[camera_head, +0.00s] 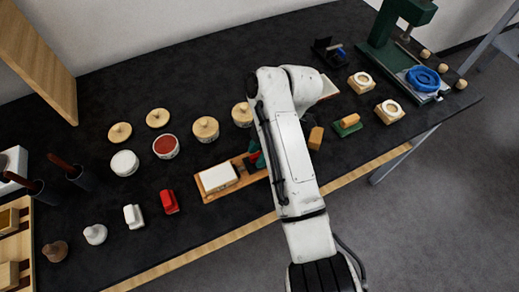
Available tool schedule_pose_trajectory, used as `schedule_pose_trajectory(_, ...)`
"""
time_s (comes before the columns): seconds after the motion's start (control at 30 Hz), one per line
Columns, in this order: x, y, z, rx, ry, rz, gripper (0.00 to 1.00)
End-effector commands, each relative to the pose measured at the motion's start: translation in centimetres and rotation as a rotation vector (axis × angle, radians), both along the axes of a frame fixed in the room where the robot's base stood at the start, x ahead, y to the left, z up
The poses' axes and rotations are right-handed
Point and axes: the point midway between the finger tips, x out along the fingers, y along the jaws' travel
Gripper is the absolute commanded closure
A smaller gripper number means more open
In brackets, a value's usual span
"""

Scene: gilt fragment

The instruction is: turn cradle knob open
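A wooden board (211,196) that looks like the cradle lies near the middle of the dark table. A white block (217,177) rests on its left part. At its right end a dark green and red piece (254,157) shows partly beside my arm. I cannot tell whether this piece is the knob or how it is turned. My white arm reaches over the table from the bottom and covers the board's right end. My gripper is hidden behind the arm, so its fingers do not show.
Round wooden-lidded pots (206,129) stand behind the board. A red block (169,201) and a white block (133,216) stand to its left. A green-based brush (347,125) and an orange block (316,138) lie right of my arm. A green press (383,40) stands at the back right.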

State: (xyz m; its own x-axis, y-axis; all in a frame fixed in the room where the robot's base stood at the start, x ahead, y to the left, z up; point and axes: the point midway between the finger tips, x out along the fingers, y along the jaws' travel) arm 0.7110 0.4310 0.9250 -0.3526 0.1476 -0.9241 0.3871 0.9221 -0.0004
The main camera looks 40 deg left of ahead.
Motion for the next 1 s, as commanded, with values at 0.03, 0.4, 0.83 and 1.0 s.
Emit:
schedule_pose_trajectory(0.03, 0.00, 0.00, 0.01, 0.000, 0.000, 0.000, 0.68)
schedule_pose_trajectory(0.4, 0.00, -0.01, 0.00, 0.000, 0.000, 0.000, 1.00)
schedule_pose_trajectory(0.83, -0.07, -0.08, 0.06, -0.001, 0.003, -0.038, 1.00)
schedule_pose_trajectory(1.0, -0.17, -0.14, 0.15, -0.001, 0.004, -0.126, 1.00)
